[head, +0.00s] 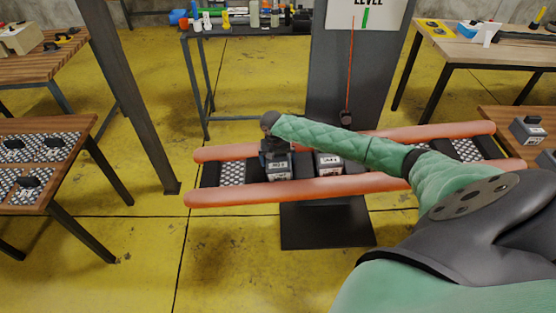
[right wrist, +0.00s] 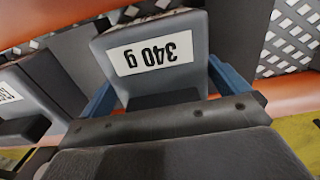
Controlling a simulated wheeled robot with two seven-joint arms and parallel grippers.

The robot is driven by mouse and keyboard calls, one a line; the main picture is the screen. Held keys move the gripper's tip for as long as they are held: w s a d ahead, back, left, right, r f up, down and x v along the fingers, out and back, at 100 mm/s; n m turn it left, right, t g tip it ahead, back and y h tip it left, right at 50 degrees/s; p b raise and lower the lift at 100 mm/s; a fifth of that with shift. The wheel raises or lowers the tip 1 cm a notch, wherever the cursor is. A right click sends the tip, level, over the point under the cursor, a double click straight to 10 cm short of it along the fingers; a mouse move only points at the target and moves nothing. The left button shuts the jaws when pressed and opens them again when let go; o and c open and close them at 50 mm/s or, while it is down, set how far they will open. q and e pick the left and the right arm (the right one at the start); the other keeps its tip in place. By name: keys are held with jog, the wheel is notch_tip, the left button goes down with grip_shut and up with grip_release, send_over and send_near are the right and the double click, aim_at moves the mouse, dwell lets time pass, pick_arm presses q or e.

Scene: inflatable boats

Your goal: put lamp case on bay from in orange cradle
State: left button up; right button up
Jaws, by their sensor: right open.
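A grey case (head: 278,172) with a white label stands in the orange-tubed cradle (head: 300,191). In the right wrist view the label on this case (right wrist: 150,55) reads 340 g, upside down. A second grey case (head: 328,164) stands just right of it; it also shows at the left in the right wrist view (right wrist: 35,100). I cannot tell from the labels which one is the lamp case. My right gripper (head: 274,156) is over the 340 g case, its blue fingers apart on either side of it. It is open. My left gripper is out of view.
Mesh bays (head: 230,173) show on the cradle's floor. A wooden table (head: 75,124) at left holds mesh panels with dark items. A grey post (head: 350,75) stands behind the cradle. A grey case (head: 526,130) sits on a right-hand table.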

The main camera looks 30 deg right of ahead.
aim_at(278, 158)
jog(key=shift+r, duration=0.25)
jog(key=r, duration=0.2)
jog(key=r+b, duration=0.1)
jog(key=r, duration=0.3)
jog(key=shift+w+a, duration=0.2)
jog(key=shift+a, duration=0.05)
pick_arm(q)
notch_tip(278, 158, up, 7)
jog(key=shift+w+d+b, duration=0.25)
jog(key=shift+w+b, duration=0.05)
pick_arm(e)
jog(key=shift+r, duration=0.6)
